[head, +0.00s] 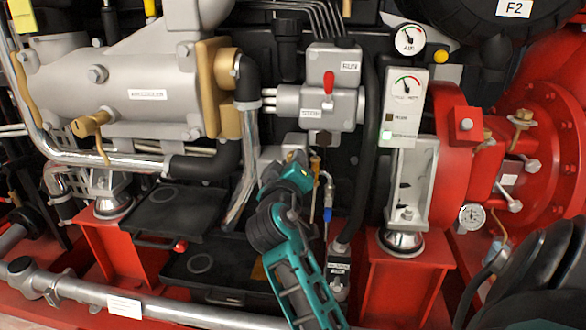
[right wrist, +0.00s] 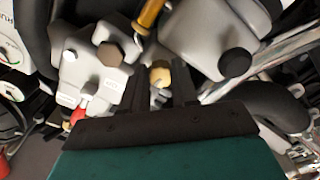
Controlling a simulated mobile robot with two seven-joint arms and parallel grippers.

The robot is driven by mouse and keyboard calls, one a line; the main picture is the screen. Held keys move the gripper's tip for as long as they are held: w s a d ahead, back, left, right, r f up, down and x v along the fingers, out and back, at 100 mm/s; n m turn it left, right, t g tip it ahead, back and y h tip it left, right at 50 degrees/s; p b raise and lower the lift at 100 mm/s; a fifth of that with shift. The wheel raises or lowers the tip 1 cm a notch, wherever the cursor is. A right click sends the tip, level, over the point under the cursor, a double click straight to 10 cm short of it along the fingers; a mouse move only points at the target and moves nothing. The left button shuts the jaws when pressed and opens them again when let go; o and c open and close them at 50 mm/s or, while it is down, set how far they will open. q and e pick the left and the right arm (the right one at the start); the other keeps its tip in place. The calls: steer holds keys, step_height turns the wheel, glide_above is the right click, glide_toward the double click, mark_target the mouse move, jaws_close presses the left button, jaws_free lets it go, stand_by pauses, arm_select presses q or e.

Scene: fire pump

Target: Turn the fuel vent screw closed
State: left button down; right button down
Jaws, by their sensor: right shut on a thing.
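My right gripper (head: 293,163) reaches up from the bottom of the head view to a grey housing (head: 270,155) at the middle of the engine. In the right wrist view its two dark fingers (right wrist: 160,88) are shut around a small round brass screw (right wrist: 159,74), which looks like the fuel vent screw. Its shaft is hidden, and in the head view the gripper mostly covers it. How far the screw is turned does not show. My left gripper is not in view.
Just above is a grey box with a red lever (head: 329,84). A thin yellow-handled dipstick (head: 315,178) and a blue-handled valve (head: 328,200) stand close to the right of the gripper. A bent metal pipe (head: 243,185) is close on the left.

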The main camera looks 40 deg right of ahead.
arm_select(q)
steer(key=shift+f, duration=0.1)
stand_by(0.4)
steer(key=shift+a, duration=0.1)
arm_select(e)
steer(key=c, duration=0.9)
jaws_free()
steer(key=shift+o, duration=0.2)
